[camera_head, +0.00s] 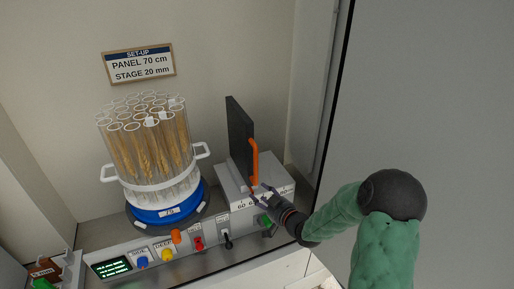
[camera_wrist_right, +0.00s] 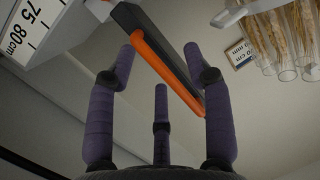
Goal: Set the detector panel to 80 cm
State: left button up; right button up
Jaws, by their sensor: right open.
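The dark detector panel (camera_head: 239,135) stands upright on a white block (camera_head: 232,187), with an orange handle (camera_head: 254,160) on its near right edge. A scale (camera_wrist_right: 20,28) on the block reads 75 and 80 cm in the right wrist view. My right gripper (camera_head: 258,191) is open at the lower end of the handle. In the right wrist view, the orange handle (camera_wrist_right: 160,58) passes between the spread fingers of the gripper (camera_wrist_right: 161,50); I cannot tell whether they touch. The panel's exact scale reading is hidden. My left gripper is not in view.
A rack of clear tubes with wheat ears (camera_head: 150,145) stands on a blue turntable (camera_head: 168,213) left of the panel. A control strip with coloured knobs (camera_head: 166,254) and a small display (camera_head: 111,267) runs along the front. A wall sign (camera_head: 138,64) reads panel 70 cm, stage 20 mm.

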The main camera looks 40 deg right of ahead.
jog(key=n+t+p, duration=0.2)
send_near(257, 156)
jog(key=f, duration=0.1)
jog(key=w, duration=1.1)
jog(key=shift+d+b, duration=0.35)
jog(key=shift+s, duration=0.1)
grip_shut()
